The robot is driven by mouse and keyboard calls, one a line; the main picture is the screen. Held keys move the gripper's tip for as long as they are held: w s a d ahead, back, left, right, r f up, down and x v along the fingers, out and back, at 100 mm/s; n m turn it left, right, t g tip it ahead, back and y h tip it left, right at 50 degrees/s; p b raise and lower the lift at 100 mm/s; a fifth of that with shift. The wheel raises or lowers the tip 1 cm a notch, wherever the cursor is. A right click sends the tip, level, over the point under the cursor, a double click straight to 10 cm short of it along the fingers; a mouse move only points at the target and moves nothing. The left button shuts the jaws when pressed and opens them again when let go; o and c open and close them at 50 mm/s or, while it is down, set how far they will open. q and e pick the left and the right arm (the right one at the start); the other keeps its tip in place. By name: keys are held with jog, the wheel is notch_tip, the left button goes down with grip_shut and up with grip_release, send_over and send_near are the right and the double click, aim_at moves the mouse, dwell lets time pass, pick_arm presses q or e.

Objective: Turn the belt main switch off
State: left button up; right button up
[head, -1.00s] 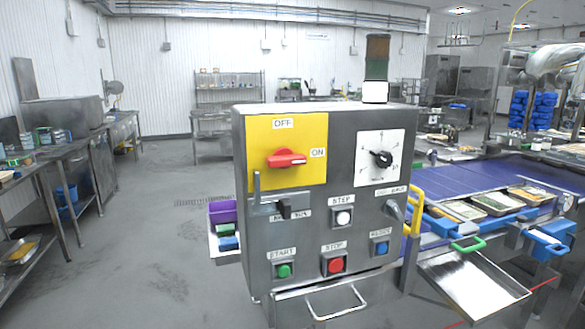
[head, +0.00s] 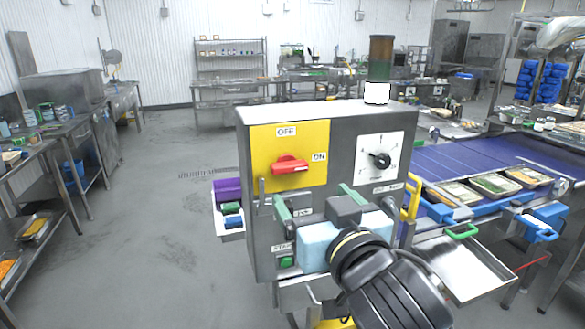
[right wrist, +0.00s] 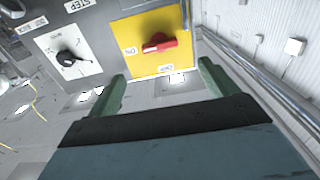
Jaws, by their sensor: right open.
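The belt main switch is a red rotary handle (head: 289,165) on a yellow plate (head: 310,140) at the upper left of the grey control box (head: 345,125). Its handle lies roughly level and its right end points toward the ON label; OFF is above it. My right gripper (head: 314,200) is in front of the box, below the yellow plate, its two green fingers spread and empty, apart from the switch. In the right wrist view the red handle (right wrist: 160,46) shows beyond and between the open fingers (right wrist: 160,82). My left gripper is not in view.
A black dial (head: 380,160) sits right of the yellow plate. My right gripper and arm hide most lower buttons; the green start button (head: 286,262) shows. A yellow handle (head: 412,198) and the blue conveyor (head: 465,165) lie to the right. Open floor is at left.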

aim_at(291, 170)
jog(key=p+x, duration=0.1)
jog(key=x, duration=1)
jog(key=shift+c, duration=0.4)
jog(key=c, duration=0.9)
jog(key=shift+p, duration=0.35)
